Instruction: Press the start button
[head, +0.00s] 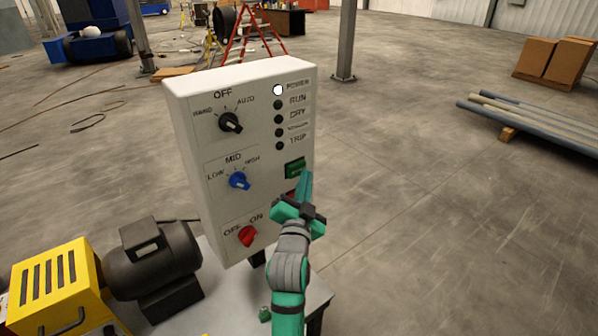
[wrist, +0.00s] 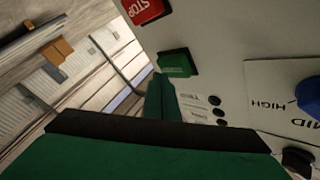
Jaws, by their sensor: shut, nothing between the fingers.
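The green start button (head: 295,168) is on the right side of the front of a white control box (head: 217,133), below a column of lamps. In the wrist view the green button (wrist: 177,63) shows just beyond my fingertips, its label hard to read. My gripper (head: 306,174) is shut and empty, its tips right beside the button's lower right edge. In the wrist view the gripper (wrist: 160,80) points at the button's near edge. I cannot tell whether it touches. The red stop button (wrist: 145,10) is beside the green one; in the head view my gripper mostly hides it.
The box also carries a black selector (head: 230,122), a blue knob (head: 239,181) and a red switch (head: 247,236). The top lamp (head: 278,90) is lit white; the others are dark. A motor (head: 152,257) and yellow unit (head: 58,285) stand left.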

